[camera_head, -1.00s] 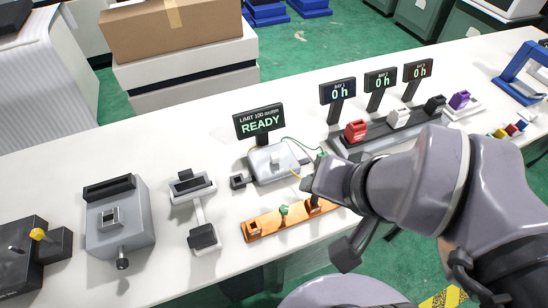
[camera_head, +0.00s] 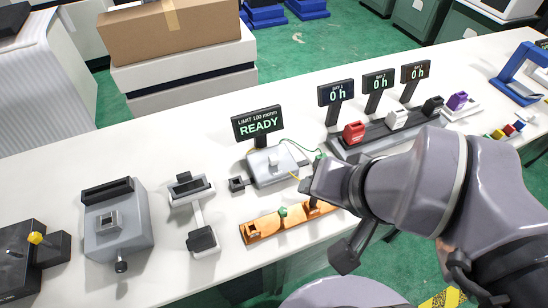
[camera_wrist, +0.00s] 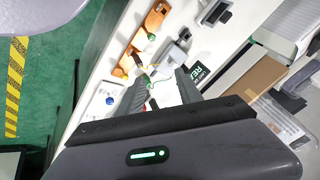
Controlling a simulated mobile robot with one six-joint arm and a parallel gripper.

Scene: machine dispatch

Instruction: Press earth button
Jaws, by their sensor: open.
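The earth tester is a pale grey box (camera_head: 268,166) on the white bench, with a pale block on top. Its display (camera_head: 258,124) reads "LIMIT 100 mohm READY". No part is labelled as the earth button. An orange fixture (camera_head: 264,229) with a green knob (camera_head: 283,212) lies in front of the tester; the fixture also shows in the wrist view (camera_wrist: 157,17). My gripper (camera_wrist: 160,76) is open, its grey fingers spread around a pale surface with a wire near it. Contact cannot be told. In the head view my arm hides most of the gripper.
A dark rail (camera_head: 376,143) with red and white blocks stands to the right under several "0 h" displays. Grey fixtures (camera_head: 118,220) stand to the left. A blue knob (camera_wrist: 109,101) shows in the wrist view.

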